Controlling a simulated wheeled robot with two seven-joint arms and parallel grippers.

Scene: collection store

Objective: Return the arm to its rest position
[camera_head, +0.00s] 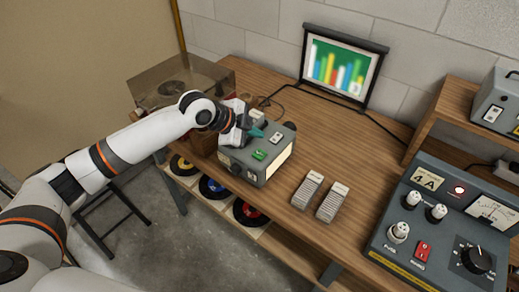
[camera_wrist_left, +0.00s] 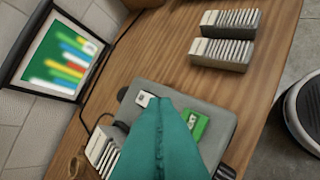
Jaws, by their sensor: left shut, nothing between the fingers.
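My left arm (camera_head: 145,140) reaches in from the left over the wooden table. My left gripper (camera_head: 254,134) has teal fingers that are shut with nothing between them. It is just above the top of a grey box-shaped projector (camera_head: 236,162) with a lit front panel. The projector's green switch (camera_head: 259,155) is close to the fingertips; I cannot tell if they touch. In the left wrist view the shut fingers (camera_wrist_left: 165,115) cover part of the projector top (camera_wrist_left: 222,128), with the green switch (camera_wrist_left: 196,125) beside them. My right gripper is not in view.
Two slide trays (camera_head: 307,190) (camera_head: 332,202) stand on the table (camera_head: 365,155). A screen (camera_head: 340,68) with a coloured bar chart is at the back. A turntable under a clear cover (camera_head: 172,88) is at left. A grey control unit (camera_head: 440,230) fills the right. Records (camera_head: 212,187) sit below.

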